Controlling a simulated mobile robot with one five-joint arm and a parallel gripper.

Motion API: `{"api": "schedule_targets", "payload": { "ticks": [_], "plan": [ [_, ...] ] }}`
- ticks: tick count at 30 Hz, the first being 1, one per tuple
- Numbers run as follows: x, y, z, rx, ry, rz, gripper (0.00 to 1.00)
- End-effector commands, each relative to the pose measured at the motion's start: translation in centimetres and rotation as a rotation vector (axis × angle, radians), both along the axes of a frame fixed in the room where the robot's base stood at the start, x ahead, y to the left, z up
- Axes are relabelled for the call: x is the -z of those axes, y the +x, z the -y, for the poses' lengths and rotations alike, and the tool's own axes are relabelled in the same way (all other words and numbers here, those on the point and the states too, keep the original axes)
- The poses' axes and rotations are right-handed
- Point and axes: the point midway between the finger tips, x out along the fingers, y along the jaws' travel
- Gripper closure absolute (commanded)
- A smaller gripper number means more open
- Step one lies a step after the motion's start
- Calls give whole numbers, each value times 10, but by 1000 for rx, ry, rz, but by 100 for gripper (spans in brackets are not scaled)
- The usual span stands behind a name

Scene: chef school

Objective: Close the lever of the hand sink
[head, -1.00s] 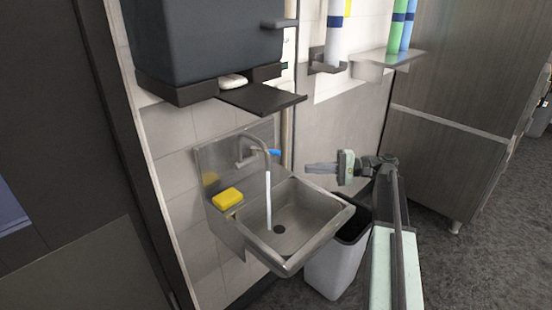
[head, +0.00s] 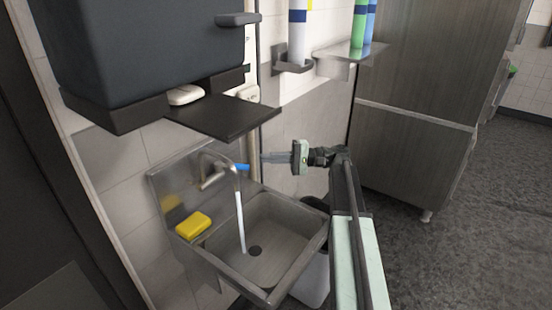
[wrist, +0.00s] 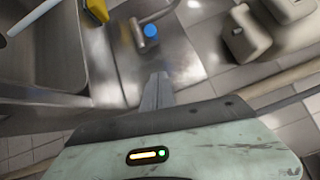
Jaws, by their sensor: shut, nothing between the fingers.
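The hand sink (head: 300,228) is a steel wall basin, and a white stream of water (head: 240,222) runs from its curved faucet (head: 213,172). The lever (head: 243,167) has a blue tip and sits just right of the faucet. In the wrist view the lever's blue end (wrist: 151,31) lies beyond my fingertips, slightly left. My gripper (head: 266,158) is shut and empty, pointing left toward the lever with a small gap. In the wrist view the closed fingers of my gripper (wrist: 160,78) point up at the sink's back plate.
A yellow sponge (head: 193,225) lies on the sink's left rim. A dark dispenser box (head: 150,50) with a tray (head: 222,115) hangs above the faucet. A bin (head: 312,280) stands right of the sink. A bottle shelf (head: 345,55) is above my gripper.

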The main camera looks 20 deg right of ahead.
Motion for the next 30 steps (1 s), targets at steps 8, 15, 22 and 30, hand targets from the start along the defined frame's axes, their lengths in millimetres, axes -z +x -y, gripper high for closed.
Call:
{"api": "schedule_targets", "payload": {
  "ticks": [8,15,22,30],
  "plan": [
    [-7,-6,-52,-3,0,0,100],
    [-10,-25,-62,-4,0,0,100],
    [-10,-26,-63,-5,0,0,100],
    [-10,-29,-58,19,-1,0,100]
  ]
}}
